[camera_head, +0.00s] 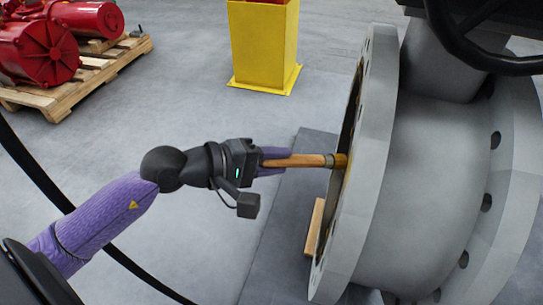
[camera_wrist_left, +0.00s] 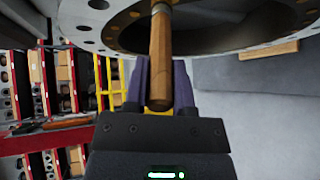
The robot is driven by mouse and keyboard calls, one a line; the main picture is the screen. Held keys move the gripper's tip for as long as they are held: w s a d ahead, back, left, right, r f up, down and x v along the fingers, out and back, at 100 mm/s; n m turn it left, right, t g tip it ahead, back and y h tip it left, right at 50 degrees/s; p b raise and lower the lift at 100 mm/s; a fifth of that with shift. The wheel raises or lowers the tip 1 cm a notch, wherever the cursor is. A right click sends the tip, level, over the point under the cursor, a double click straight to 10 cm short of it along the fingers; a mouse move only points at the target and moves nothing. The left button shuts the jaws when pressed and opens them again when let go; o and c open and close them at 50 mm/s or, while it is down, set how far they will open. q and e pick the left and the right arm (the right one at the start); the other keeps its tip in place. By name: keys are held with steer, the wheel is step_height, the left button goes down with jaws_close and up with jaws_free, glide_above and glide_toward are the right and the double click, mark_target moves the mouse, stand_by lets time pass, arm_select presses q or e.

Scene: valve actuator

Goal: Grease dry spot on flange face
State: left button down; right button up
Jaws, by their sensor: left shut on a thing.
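My left gripper (camera_head: 272,160) comes in from the left in the head view and is shut on the wooden handle of a brush (camera_head: 300,160). The handle points right, and its metal-coloured band (camera_head: 339,160) is at the opening of the grey flange (camera_head: 366,190). The brush tip is hidden by the flange rim, so I cannot tell whether it touches the face. In the left wrist view the brush handle (camera_wrist_left: 161,62) stands between the purple fingers (camera_wrist_left: 160,88), in front of the flange (camera_wrist_left: 110,22) with its bolt holes. My right gripper is not in view.
A yellow pedestal (camera_head: 262,45) stands behind. Red actuators (camera_head: 75,30) sit on a wooden pallet (camera_head: 85,80) at the back left. A black handwheel (camera_head: 480,50) is above the valve body. A wooden block (camera_head: 314,228) lies below the flange.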

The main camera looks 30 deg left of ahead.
arm_select(q)
steer(key=shift+s+d+f, duration=0.1)
steer(key=shift+s+f, duration=0.05)
steer(key=shift+s, duration=0.2)
steer(key=shift+w+b, duration=0.3)
steer(key=shift+r, duration=0.2)
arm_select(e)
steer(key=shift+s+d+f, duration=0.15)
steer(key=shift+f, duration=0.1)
